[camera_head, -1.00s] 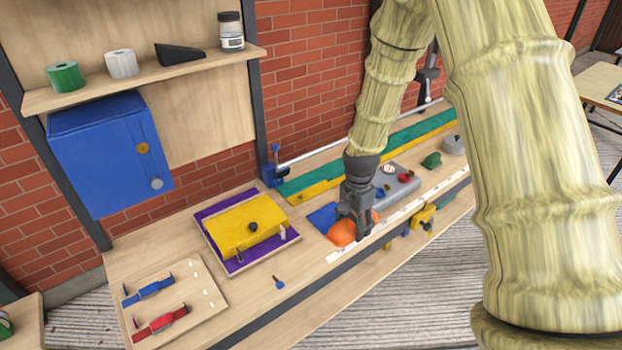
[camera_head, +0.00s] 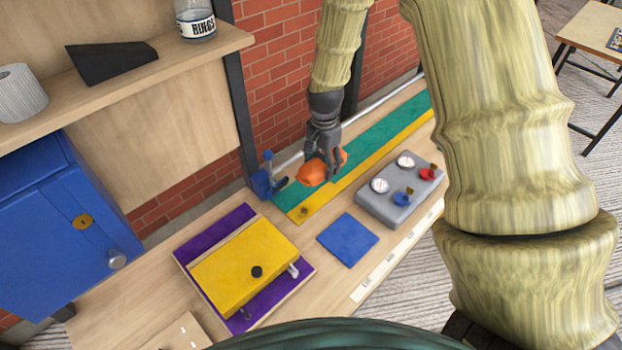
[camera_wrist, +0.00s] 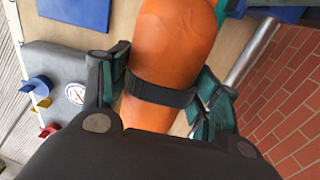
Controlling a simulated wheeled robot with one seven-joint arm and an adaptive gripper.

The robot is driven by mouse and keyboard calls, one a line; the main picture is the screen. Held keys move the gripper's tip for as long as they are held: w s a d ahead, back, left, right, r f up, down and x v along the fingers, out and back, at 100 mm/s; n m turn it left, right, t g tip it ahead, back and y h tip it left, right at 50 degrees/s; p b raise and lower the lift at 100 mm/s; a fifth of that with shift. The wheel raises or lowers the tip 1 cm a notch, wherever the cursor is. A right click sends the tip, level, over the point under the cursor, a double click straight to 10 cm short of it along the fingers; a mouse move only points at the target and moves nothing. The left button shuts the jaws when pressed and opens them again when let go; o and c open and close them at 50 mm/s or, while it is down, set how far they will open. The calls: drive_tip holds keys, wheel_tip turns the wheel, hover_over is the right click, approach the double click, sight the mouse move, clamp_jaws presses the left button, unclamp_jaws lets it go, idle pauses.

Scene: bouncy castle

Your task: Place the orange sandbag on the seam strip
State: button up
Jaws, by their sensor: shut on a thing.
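The orange sandbag (camera_head: 313,173) is held in my gripper (camera_head: 323,160), which is shut on it. In the head view it is over the near-left part of the green and yellow strip, close to the blue clamp; whether it touches the strip I cannot tell. In the wrist view the orange sandbag (camera_wrist: 172,45) with a dark band lies between the two fingers of my gripper (camera_wrist: 160,88). The seam strip seems to be the long green (camera_head: 385,140) and yellow (camera_head: 350,185) band along the back of the bench; the sandbag and gripper hide part of it.
A blue clamp (camera_head: 264,182) and a metal rod (camera_head: 383,100) stand behind the strip. A grey gauge box (camera_head: 385,210) with valves is to the right. A bare blue pad (camera_head: 347,240) and a yellow block on a purple board (camera_head: 195,260) lie in front.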

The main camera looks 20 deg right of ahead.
drive_tip(key=shift+w, duration=0.3)
drive_tip(key=shift+f, duration=0.1)
drive_tip(key=shift+s+f+p, duration=0.2)
drive_tip(key=shift+f+p, duration=0.1)
drive_tip(key=shift+f, duration=0.05)
drive_tip(key=f, duration=0.2)
drive_tip(key=f+p, duration=0.1)
drive_tip(key=f, duration=0.1)
drive_tip(key=shift+w, duration=0.25)
drive_tip(key=shift+f, duration=0.15)
drive_tip(key=shift+s, duration=0.25)
drive_tip(key=shift+f+p, duration=0.9)
drive_tip(key=shift+f, duration=1.25)
drive_tip(key=shift+f, duration=0.1)
